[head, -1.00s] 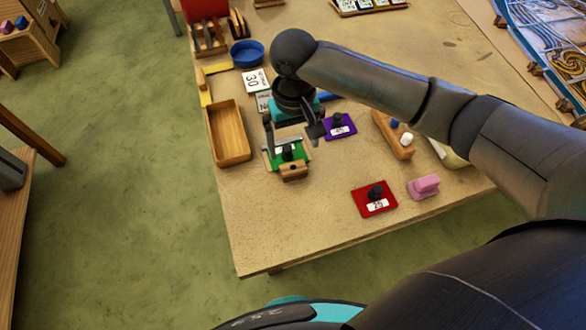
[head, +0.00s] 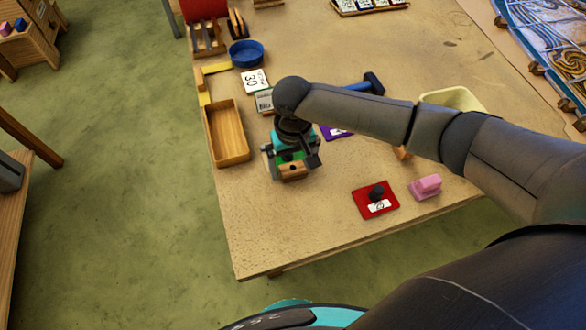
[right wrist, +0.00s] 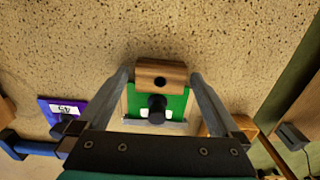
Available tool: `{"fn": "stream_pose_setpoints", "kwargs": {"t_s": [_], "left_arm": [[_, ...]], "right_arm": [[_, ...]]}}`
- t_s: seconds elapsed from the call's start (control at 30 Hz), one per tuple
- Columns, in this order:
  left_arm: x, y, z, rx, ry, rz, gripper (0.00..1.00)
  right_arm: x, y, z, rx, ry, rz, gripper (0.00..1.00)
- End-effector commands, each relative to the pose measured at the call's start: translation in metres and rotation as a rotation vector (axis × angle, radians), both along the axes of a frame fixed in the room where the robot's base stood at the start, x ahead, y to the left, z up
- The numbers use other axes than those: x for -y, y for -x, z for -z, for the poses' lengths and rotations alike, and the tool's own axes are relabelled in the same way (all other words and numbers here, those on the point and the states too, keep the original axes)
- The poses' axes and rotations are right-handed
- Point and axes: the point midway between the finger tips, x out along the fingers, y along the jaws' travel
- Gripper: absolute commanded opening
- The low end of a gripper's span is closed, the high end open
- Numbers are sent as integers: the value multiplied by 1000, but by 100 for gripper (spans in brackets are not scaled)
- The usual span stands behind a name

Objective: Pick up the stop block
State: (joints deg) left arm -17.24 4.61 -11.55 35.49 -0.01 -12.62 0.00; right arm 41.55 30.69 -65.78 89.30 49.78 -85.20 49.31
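The stop block, a small wooden block with a dark round hole, shows in the right wrist view (right wrist: 161,75) and in the head view (head: 294,173). It sits at the near edge of a green plate (right wrist: 172,104) with a black knob. My right gripper (right wrist: 162,78) points down with one finger on each side of the block. The fingers are apart, and narrow gaps seem to show beside the block. In the head view my right gripper (head: 290,168) hides most of the green plate. My left gripper is not in view.
A purple plate (head: 334,133) lies right of the gripper, partly behind my arm. A red knobbed plate (head: 376,202) and a pink block (head: 426,186) lie nearer the front. A wooden tray (head: 227,134) stands close on the left.

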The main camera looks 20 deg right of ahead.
Motion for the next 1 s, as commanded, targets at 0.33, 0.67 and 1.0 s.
{"fn": "stream_pose_setpoints", "kwargs": {"t_s": [0.33, 0.67, 1.0], "left_arm": [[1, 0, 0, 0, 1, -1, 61], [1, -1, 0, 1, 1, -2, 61], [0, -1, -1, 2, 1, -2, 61]], "right_arm": [[0, 0, 0, 0, 0, 0, 60], [0, 0, 0, 0, 0, 0, 22], [0, 0, -4, 1, -1, 0, 20]]}}
